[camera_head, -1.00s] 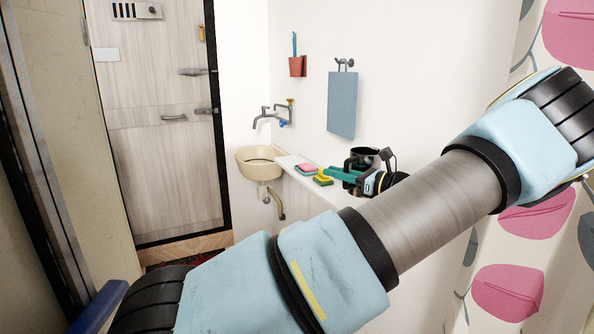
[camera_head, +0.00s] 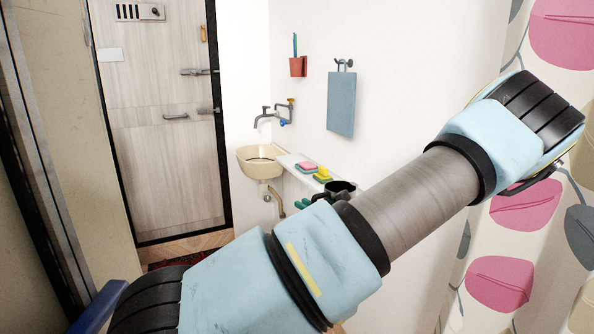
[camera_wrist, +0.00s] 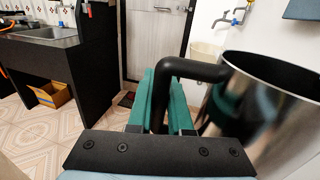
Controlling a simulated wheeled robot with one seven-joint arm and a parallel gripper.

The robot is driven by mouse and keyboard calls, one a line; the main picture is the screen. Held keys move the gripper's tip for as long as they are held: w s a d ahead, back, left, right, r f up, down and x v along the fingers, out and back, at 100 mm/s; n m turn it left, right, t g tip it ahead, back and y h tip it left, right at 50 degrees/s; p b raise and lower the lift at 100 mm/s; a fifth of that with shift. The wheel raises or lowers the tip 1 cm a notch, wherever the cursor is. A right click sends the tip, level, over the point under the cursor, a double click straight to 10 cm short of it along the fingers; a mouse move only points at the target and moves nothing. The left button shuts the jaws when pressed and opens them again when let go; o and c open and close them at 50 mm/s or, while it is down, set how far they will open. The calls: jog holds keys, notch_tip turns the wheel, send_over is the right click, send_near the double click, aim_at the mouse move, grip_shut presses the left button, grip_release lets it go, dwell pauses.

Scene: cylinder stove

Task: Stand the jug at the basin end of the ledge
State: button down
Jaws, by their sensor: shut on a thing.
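My gripper (camera_wrist: 162,88) is shut on the handle; in the head view only a bit of green finger (camera_head: 303,203) shows. The white ledge (camera_head: 287,160) runs from the cream basin (camera_head: 258,162) toward the jug. I cannot tell whether the jug touches the ledge.
A pink-and-teal sponge (camera_head: 306,167) and a yellow-and-green sponge (camera_head: 322,174) lie on the ledge between basin and jug. A tap (camera_head: 275,115) is above the basin. A blue towel (camera_head: 341,104) hangs on the wall. A patterned curtain (camera_head: 510,200) is at right.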

jog(key=s+a+f+m+t+h, duration=0.2)
jog(key=s+a+f+m+h, duration=0.2)
jog(key=f, duration=0.5)
jog(key=s+a+f+m+t+h, duration=0.2)
jog(key=s+a+f+h, duration=0.4)
jog(key=f, duration=0.4)
jog(key=shift+a+f+m+h, duration=0.25)
jog(key=shift+a+m+h, duration=0.55)
jog(key=shift+a, duration=0.4)
jog(key=shift+a, duration=0.1)
